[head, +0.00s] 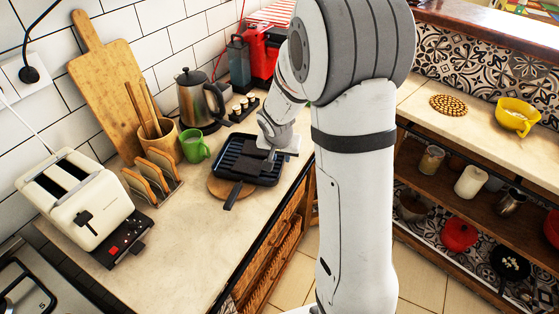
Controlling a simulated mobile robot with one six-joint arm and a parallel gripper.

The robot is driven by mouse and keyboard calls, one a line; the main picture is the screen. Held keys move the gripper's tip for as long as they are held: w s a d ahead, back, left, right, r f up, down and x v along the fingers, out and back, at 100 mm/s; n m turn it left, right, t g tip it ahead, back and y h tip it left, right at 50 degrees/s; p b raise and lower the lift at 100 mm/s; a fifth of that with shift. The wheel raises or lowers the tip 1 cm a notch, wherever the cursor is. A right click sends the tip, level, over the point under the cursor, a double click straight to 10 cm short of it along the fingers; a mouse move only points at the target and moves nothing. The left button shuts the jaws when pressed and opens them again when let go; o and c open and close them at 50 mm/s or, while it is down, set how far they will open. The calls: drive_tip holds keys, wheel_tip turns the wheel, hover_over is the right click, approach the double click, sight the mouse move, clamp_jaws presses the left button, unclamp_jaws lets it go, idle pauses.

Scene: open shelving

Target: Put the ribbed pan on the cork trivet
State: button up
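The ribbed pan (238,165) is black and rectangular, with its handle pointing towards the lower left. It is on the left counter, over a round brown trivet (217,187); I cannot tell whether it rests flat on it. The trivet's near left edge shows and the pan hides the rest. My gripper (268,154) is low over the pan's right part. Its fingers are small and dark against the pan, so I cannot tell whether they are open or touch it. Another round patterned brown trivet (448,105) lies on the right counter.
Close to the pan are a green mug (195,147), a toast rack with bread (152,176) and a kettle (200,100). A toaster (77,200) stands at the left. A yellow bowl (516,117) is on the right counter. The front of the left counter is clear.

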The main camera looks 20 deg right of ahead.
drive_tip(key=v, duration=0.8)
drive_tip(key=s+a+r+n+y, duration=0.1)
drive_tip(key=s+r+n, duration=0.1)
drive_tip(key=s, duration=0.9)
drive_tip(key=s+a+r+n+g+y, duration=0.1)
drive_tip(key=s+r+n, duration=0.2)
drive_tip(key=s, duration=0.8)
drive_tip(key=shift+s+a+r+n, duration=0.3)
drive_tip(key=shift+a+r, duration=0.05)
drive_tip(key=shift+r, duration=0.25)
